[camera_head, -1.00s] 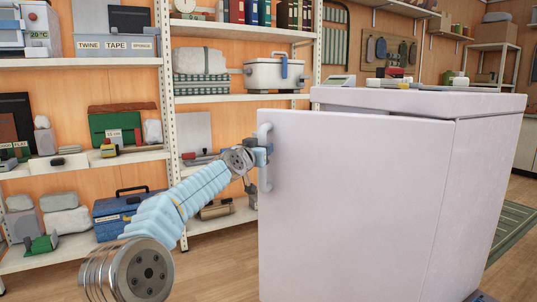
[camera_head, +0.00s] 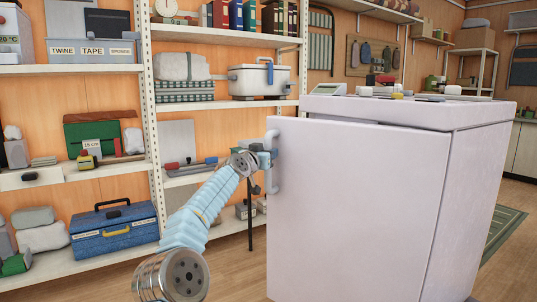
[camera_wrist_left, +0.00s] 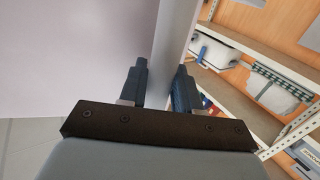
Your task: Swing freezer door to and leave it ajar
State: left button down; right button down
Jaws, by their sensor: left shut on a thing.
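The freezer is a pale lilac-white box. Its door (camera_head: 350,210) faces me in the head view, with its hinge side at the right. The door's left edge stands out a little from the body (camera_head: 478,190), with a narrow dark gap under the top. A pale vertical handle (camera_head: 275,180) is on the door's left edge. My left gripper (camera_head: 264,155) is shut on the handle's upper part. In the left wrist view the handle bar (camera_wrist_left: 176,40) runs between the two dark fingers of my left gripper (camera_wrist_left: 160,82). My right gripper is not in view.
A white shelf rack (camera_head: 147,120) with boxes, books and a blue toolbox (camera_head: 114,228) stands behind my left arm. Wooden floor is open at the lower left.

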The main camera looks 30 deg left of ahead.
pick_arm(q)
jog(key=c, duration=0.9)
grip_release()
jog(key=shift+c, duration=0.2)
jog(key=shift+s, duration=0.1)
jog(key=s+b, duration=0.8)
jog(key=s, duration=0.5)
jog(key=shift+s+d, duration=0.2)
jog(key=shift+s, duration=0.15)
